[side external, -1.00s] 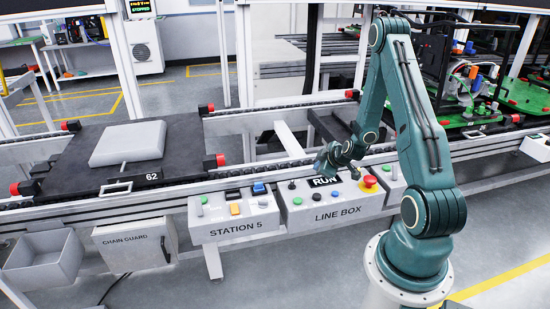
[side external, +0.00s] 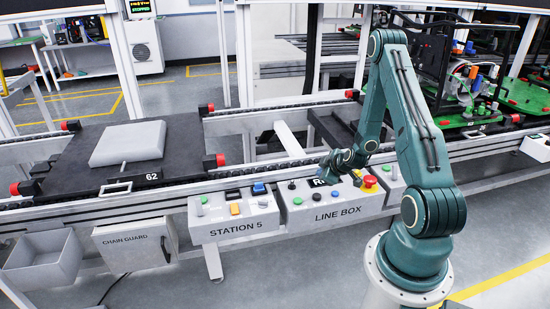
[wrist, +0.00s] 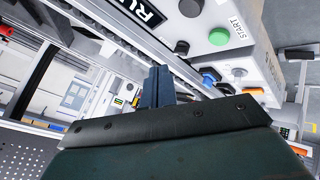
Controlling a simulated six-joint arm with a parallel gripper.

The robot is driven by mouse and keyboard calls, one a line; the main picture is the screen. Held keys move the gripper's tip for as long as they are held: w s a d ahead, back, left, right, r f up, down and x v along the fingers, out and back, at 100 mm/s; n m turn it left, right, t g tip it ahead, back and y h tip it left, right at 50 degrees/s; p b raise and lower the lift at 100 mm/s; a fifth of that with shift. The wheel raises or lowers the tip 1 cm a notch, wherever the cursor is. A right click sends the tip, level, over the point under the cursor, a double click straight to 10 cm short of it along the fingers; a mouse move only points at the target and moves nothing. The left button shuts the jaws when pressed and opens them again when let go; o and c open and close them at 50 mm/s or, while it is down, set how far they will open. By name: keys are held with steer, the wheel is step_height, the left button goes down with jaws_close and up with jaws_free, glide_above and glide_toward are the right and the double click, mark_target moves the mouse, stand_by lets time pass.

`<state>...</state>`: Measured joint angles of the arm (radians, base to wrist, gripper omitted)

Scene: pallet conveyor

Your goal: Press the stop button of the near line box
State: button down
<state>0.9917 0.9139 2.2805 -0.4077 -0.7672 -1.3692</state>
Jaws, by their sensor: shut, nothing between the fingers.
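The line box (side external: 325,215) is a grey box with a sloped top, in the middle of the side external view. Its top carries a RUN display, a green button (side external: 297,200), a dark button (side external: 292,185) and a red mushroom button (side external: 370,181) on yellow. In the wrist view a green button (wrist: 218,36) sits by a START label, with a black button (wrist: 182,47) beside it. I read no stop label. My gripper (side external: 328,174) is shut and empty above the box, partly hiding the display; its blue fingers (wrist: 158,70) look apart from the buttons.
The Station 5 box (side external: 235,222) stands just left, with its own buttons. The conveyor rail (side external: 270,173) runs behind both boxes. A black pallet (side external: 75,168) numbered 62 carries a grey block at left. A chain guard box (side external: 135,245) hangs further left.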

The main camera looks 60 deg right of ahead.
mark_target(319, 197)
steer(key=shift+f, duration=3.65)
steer(key=shift+f, duration=1)
stand_by(0.4)
steer(key=shift+r, duration=1)
stand_by(0.4)
steer(key=shift+r, duration=2.5)
